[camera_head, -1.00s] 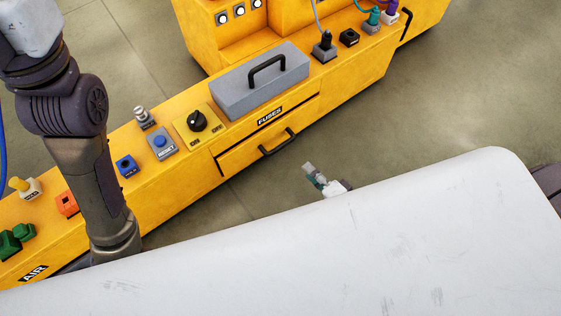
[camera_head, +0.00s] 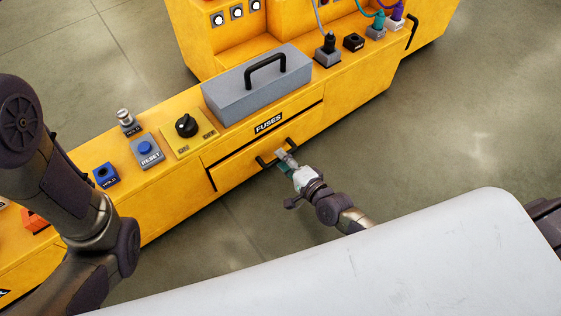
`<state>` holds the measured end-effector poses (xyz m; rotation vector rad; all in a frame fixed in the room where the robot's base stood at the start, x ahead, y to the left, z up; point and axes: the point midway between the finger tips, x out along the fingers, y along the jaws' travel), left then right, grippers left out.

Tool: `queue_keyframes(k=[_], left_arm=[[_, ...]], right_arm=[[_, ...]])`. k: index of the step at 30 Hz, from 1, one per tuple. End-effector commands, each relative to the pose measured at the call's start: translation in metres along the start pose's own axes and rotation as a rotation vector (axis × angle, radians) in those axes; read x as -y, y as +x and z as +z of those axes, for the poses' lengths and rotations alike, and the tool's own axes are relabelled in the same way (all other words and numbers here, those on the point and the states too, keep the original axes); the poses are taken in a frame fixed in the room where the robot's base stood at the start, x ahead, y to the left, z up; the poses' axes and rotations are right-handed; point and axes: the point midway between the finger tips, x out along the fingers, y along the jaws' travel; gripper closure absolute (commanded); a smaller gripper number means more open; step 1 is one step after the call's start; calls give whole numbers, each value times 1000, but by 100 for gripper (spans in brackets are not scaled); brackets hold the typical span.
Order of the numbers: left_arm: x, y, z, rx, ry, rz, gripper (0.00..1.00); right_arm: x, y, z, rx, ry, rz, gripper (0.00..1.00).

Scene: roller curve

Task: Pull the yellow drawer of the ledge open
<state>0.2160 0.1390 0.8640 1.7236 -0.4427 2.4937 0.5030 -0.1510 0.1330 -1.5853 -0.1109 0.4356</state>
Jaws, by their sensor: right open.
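The yellow drawer (camera_head: 234,170) is in the front of the yellow ledge (camera_head: 155,188), below a black FUSES label (camera_head: 268,123). It looks shut, its front about flush with the ledge. Its black bar handle (camera_head: 262,162) is partly hidden behind my right gripper (camera_head: 283,156). The right gripper is open, with its fingertips at the handle's middle. I cannot tell whether the fingers are around the bar or just in front of it. My left arm comes in from the left, and its gripper is not in view.
A grey box with a black handle (camera_head: 258,85) sits on the ledge above the drawer. A rotary switch (camera_head: 187,125), a RESET button (camera_head: 146,150) and plugged cables (camera_head: 328,46) are along the ledge top. The floor in front of the drawer is clear.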

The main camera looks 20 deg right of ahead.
Motion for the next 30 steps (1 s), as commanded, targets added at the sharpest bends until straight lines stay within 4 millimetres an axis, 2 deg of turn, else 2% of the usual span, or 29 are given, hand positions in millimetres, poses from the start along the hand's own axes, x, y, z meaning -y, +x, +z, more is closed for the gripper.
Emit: queue_keyframes(k=[5,14,21,30], left_arm=[[-1,-7,-2,1,0,0,60],[-2,-7,-2,1,0,0,60],[-2,-7,-2,1,0,0,60],[-2,-7,-2,1,-1,0,60]], right_arm=[[-1,14,0,0,0,0,59],[0,15,0,0,-1,1,59],[0,15,0,0,-1,1,99],[0,15,0,0,-1,1,100]])
